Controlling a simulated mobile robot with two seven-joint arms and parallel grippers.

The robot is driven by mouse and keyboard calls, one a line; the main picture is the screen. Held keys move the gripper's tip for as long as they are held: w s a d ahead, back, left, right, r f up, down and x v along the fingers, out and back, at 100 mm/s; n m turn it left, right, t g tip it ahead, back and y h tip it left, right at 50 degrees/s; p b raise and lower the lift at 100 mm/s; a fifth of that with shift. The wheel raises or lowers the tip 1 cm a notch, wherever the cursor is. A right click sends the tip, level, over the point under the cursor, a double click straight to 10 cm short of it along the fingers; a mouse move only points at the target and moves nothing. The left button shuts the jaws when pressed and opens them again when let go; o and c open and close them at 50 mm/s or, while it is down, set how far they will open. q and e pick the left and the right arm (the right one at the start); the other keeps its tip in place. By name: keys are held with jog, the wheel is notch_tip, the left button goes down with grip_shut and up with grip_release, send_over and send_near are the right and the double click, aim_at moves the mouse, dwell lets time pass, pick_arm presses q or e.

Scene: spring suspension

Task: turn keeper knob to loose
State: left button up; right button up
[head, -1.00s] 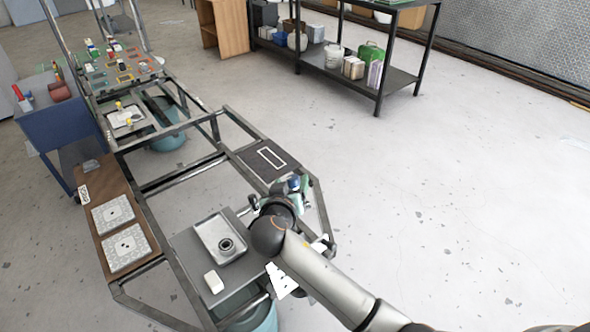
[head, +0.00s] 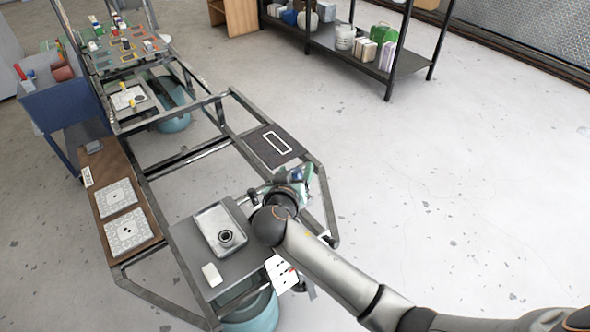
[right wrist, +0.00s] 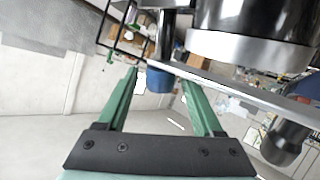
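In the right wrist view a blue knob (right wrist: 160,80) hangs on a dark post below a large dark cylinder with a silver rim (right wrist: 250,45). My right gripper (right wrist: 158,83) has its two green fingers apart, one on each side of the blue knob. I see gaps beside the knob and cannot make out contact. In the head view my right gripper (head: 303,183) is at the right side of the frame cart, mostly hidden behind my own wrist. A small blue part (head: 295,174) shows there. My left gripper is not in view.
A dark mat (head: 262,140) lies beyond the gripper. White cards (head: 280,272) sit below my wrist. Floor to the right is clear up to the shelf (head: 400,62).

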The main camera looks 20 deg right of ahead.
grip_shut()
dwell(0.3)
